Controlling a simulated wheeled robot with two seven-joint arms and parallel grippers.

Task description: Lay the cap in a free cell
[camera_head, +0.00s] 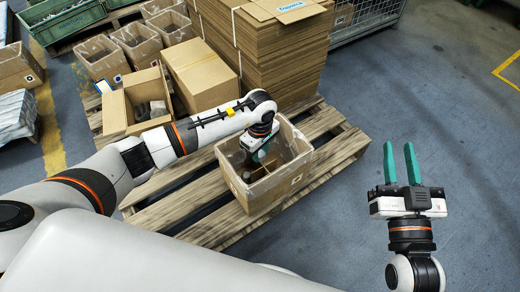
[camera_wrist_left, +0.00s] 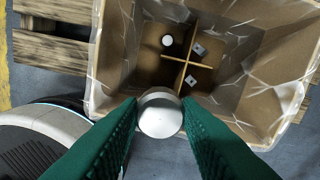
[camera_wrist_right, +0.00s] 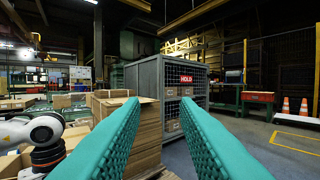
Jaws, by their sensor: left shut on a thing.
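The white round cap (camera_wrist_left: 160,112) is in my left gripper (camera_wrist_left: 160,110), whose green fingers are shut on its sides. The cardboard box (camera_head: 291,184) on the pallet has a plastic liner, and crossed dividers (camera_wrist_left: 182,62) show inside it in the left wrist view. The upper-left cell holds a white round piece (camera_wrist_left: 167,40). The upper-right cell holds a small grey part (camera_wrist_left: 199,48), and the lower-right cell another (camera_wrist_left: 191,80). The lower-left cell looks empty but is partly hidden by the cap. My right gripper (camera_head: 399,150) is open and empty, right of the pallet.
The floor (camera_head: 440,80) at the right is clear.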

